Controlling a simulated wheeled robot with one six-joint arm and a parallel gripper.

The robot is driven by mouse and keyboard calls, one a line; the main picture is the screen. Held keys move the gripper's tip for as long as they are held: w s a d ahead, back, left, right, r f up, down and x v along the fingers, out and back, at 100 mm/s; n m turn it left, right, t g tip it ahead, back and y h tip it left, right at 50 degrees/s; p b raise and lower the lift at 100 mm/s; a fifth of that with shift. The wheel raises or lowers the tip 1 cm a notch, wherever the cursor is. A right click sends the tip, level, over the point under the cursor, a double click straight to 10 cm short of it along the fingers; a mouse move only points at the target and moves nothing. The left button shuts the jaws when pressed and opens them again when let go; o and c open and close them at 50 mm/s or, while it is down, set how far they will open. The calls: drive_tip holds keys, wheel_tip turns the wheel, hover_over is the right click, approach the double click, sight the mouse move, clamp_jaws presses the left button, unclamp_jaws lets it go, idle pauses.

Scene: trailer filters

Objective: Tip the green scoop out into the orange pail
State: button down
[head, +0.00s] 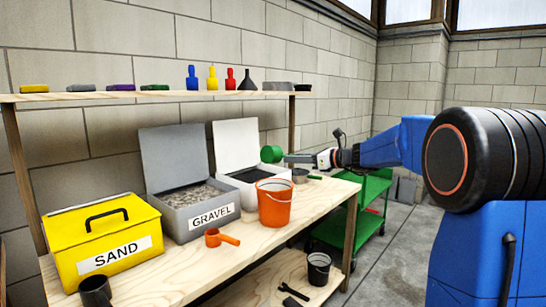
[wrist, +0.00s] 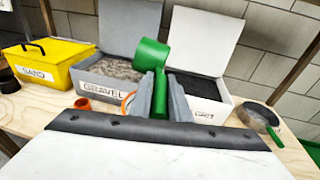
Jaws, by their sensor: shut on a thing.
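My gripper (head: 305,159) is shut on the handle of the green scoop (head: 271,154). In the wrist view the scoop's cup (wrist: 153,56) sticks out beyond the gripper fingers (wrist: 161,100), with its handle between them. The scoop is in the air above the bench, over the area of the orange pail and the white box. The orange pail (head: 274,206) stands on the bench below it, with a wire handle. In the wrist view the pail (wrist: 128,104) is mostly hidden behind a finger. The scoop's contents and exact tilt cannot be seen.
The open grey GRAVEL box (head: 196,221) and an open white box (head: 236,146) with dark contents stand behind the pail. A yellow SAND box (head: 103,236), an orange scoop (head: 221,238) and a dark cup (head: 95,291) are left. A sieve (wrist: 257,117) lies right. A shelf (head: 150,97) runs above.

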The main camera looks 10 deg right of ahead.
drive_tip(key=n, duration=0.2)
drive_tip(key=r+n+h, duration=0.1)
drive_tip(key=n, duration=0.3)
drive_tip(key=r+n+t+h, duration=0.1)
drive_tip(key=n, duration=0.1)
drive_tip(key=shift+h, duration=0.3)
drive_tip(key=n, duration=0.2)
drive_tip(key=r+n+t+h, duration=0.1)
drive_tip(key=n, duration=0.1)
drive_tip(key=shift+n, duration=0.3)
drive_tip(key=shift+r+n+t+h, duration=0.25)
drive_tip(key=shift+n+t, duration=0.1)
drive_tip(key=shift+n, duration=0.6)
drive_tip(key=shift+r+n+t+h, duration=0.15)
drive_tip(key=shift+r+n+t, duration=0.15)
drive_tip(key=shift+n, duration=0.65)
